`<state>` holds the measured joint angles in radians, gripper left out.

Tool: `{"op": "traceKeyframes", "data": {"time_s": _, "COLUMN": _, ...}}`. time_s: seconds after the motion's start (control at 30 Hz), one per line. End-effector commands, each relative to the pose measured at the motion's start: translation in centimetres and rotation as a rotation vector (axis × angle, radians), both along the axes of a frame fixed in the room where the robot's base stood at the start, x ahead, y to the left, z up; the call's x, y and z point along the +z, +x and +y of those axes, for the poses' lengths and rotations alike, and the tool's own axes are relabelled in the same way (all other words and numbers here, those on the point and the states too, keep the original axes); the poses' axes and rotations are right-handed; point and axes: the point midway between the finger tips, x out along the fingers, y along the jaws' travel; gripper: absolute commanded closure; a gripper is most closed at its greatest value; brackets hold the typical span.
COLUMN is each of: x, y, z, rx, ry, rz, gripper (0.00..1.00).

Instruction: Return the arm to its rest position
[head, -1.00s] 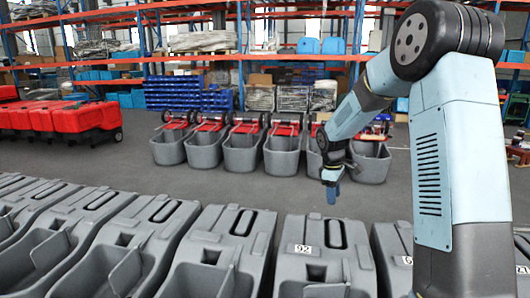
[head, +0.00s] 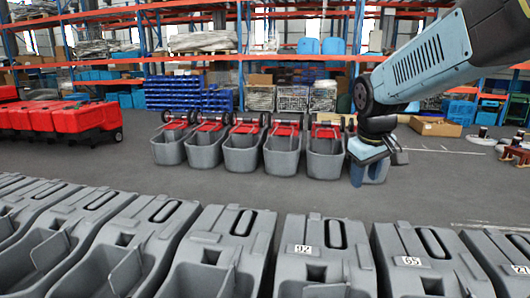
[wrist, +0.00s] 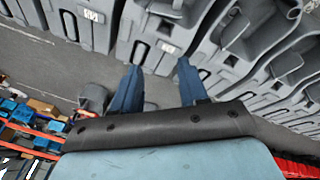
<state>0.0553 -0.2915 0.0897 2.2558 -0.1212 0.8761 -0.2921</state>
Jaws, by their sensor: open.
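My arm reaches in from the upper right of the head view, with my gripper (head: 370,172) hanging at its end, fingers pointing down. It is in the air in front of the last grey tank of the back row. In the wrist view my gripper (wrist: 157,88) shows two blue fingers spread apart with nothing between them. Grey floor and grey tanks show beyond the fingertips.
A front row of grey scrubber tanks (head: 235,245), some with number labels, runs along the bottom. A back row of grey tanks (head: 243,152) stands across the aisle. Red machines (head: 65,118) are at left. Shelving racks line the back. Grey floor (head: 440,185) lies open at right.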

Motion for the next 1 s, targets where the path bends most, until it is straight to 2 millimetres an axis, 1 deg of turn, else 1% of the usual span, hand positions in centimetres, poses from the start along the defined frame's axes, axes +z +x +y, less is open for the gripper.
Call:
{"op": "traceKeyframes", "data": {"time_s": 0.03, "x": 0.5, "y": -1.3, "z": 0.0, "rx": -0.025, "ry": 0.014, "rz": -0.02, "gripper": 0.57}}
{"op": "traceKeyframes", "data": {"time_s": 0.2, "x": 1.4, "y": -5.5, "z": 0.0, "rx": -0.116, "ry": 0.07, "rz": -0.076, "gripper": 0.57}}
{"op": "traceKeyframes", "data": {"time_s": 0.4, "x": 1.8, "y": -10.2, "z": 0.1, "rx": -0.217, "ry": 0.148, "rz": -0.137, "gripper": 0.57}}
{"op": "traceKeyframes", "data": {"time_s": 0.5, "x": 1.7, "y": -12.2, "z": 0.2, "rx": -0.26, "ry": 0.186, "rz": -0.163, "gripper": 0.57}}
{"op": "traceKeyframes", "data": {"time_s": 0.6, "x": 1.5, "y": -13.7, "z": 0.2, "rx": -0.295, "ry": 0.22, "rz": -0.184, "gripper": 0.57}}
{"op": "traceKeyframes", "data": {"time_s": 0.7, "x": 1.3, "y": -14.7, "z": 0.3, "rx": -0.319, "ry": 0.242, "rz": -0.196, "gripper": 0.57}}
{"op": "traceKeyframes", "data": {"time_s": 0.8, "x": 1.2, "y": -15.2, "z": 0.3, "rx": -0.331, "ry": 0.255, "rz": -0.202, "gripper": 0.57}}
{"op": "traceKeyframes", "data": {"time_s": 1.0, "x": 1.2, "y": -15.4, "z": 0.3, "rx": -0.335, "ry": 0.258, "rz": -0.203, "gripper": 0.57}}
